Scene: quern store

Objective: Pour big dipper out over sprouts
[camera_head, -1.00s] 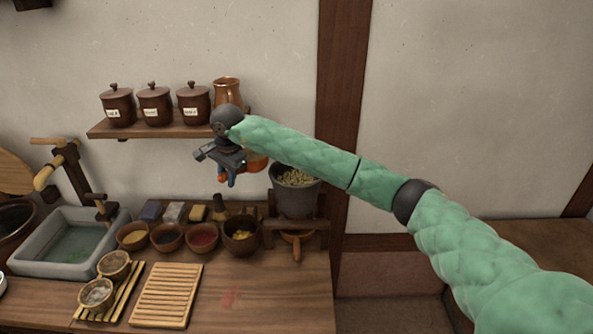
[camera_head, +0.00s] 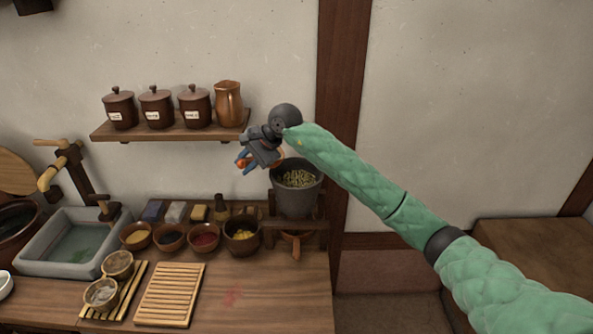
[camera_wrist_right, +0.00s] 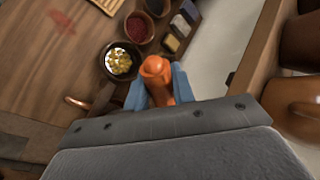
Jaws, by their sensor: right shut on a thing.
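The sprouts (camera_head: 298,179) lie in a grey bucket (camera_head: 294,198) on a wooden stand, right of the bowls. My right gripper (camera_head: 243,162) is up and left of the bucket's rim, shut on an orange handle that I take for the big dipper (camera_head: 281,156). A little of the dipper's orange shows behind the gripper, by the bucket's upper left rim; the rest is hidden. In the right wrist view the orange handle (camera_wrist_right: 157,75) sits between the blue fingertips. I cannot tell how far the dipper's cup is tilted or what it holds. My left gripper is out of view.
A shelf (camera_head: 172,130) with lidded jars and a copper jug (camera_head: 228,104) is left of the gripper. Several small bowls (camera_head: 205,237) stand left of the bucket. A grey basin (camera_head: 72,243) is at far left. A copper piece (camera_head: 296,246) is below the stand.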

